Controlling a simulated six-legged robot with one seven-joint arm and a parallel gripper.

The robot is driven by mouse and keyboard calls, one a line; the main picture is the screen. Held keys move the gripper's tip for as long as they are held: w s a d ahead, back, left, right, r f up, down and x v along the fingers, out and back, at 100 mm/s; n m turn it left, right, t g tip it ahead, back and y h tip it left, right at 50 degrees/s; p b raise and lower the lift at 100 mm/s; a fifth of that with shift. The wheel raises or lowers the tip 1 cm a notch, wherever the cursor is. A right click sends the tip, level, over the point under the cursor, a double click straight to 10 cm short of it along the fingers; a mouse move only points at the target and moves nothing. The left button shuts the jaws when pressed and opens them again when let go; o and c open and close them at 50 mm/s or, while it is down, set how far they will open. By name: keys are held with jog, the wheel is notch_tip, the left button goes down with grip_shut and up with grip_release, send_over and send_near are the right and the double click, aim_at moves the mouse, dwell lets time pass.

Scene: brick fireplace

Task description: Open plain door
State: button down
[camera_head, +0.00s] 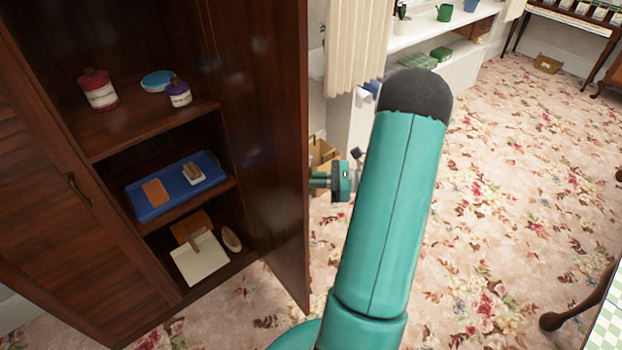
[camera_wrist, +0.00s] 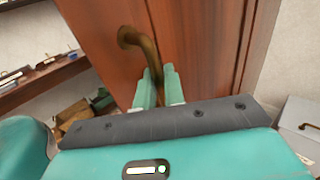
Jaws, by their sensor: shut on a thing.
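The dark brown wooden door (camera_head: 270,130) of the cabinet stands swung open, its inner face showing in the head view. In the wrist view, its outer face (camera_wrist: 205,45) carries a curved brass handle (camera_wrist: 128,37). My gripper (camera_wrist: 158,85) is shut on this handle, with its two teal fingers on the lower part. In the head view my gripper (camera_head: 318,180) is at the outer side of the door, partly hidden behind the door's edge. The handle is hidden in that view.
The cabinet's left door (camera_head: 75,230) is closed. Its open shelves hold bottles, a blue tray (camera_head: 150,205) and a cream board (camera_head: 200,262). White shelving (camera_head: 450,65) and a cardboard box (camera_head: 322,152) stand beyond the door.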

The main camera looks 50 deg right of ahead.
jog(key=c, duration=1.6)
grip_release()
jog(key=shift+c, duration=0.2)
jog(key=v, duration=1.3)
jog(key=shift+s+d, duration=0.25)
jog(key=shift+d, duration=0.05)
jog(key=shift+s+d, duration=0.1)
